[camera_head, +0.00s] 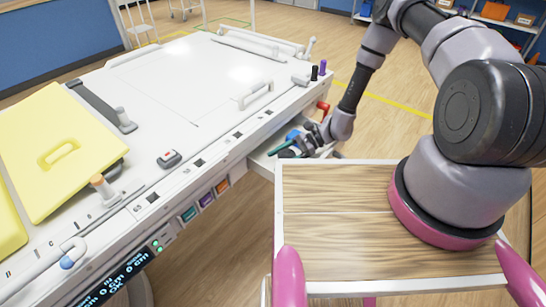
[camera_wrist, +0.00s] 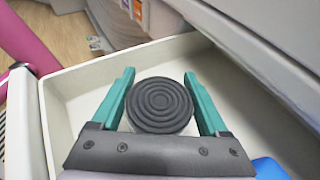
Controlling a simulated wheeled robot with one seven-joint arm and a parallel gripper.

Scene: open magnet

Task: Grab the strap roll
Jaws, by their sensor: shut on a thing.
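The strap roll (camera_wrist: 160,104) is a round, dark grey coil with ridged rings, seen from above in the wrist view. It is inside a white open drawer (camera_wrist: 75,78). My gripper (camera_wrist: 159,77) has its two teal fingers on either side of the roll and is shut on it. In the head view my gripper (camera_head: 288,148) reaches down into the drawer (camera_head: 262,160) at the side of the white table. The roll cannot be made out there, as my gripper and the drawer wall cover it.
A blue object (camera_wrist: 270,168) lies in the drawer close to my gripper. The white table (camera_head: 190,85) with yellow pads (camera_head: 85,130) stands at left. A wood-topped surface (camera_head: 330,235) is beneath my arm's base. The drawer walls surround my gripper.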

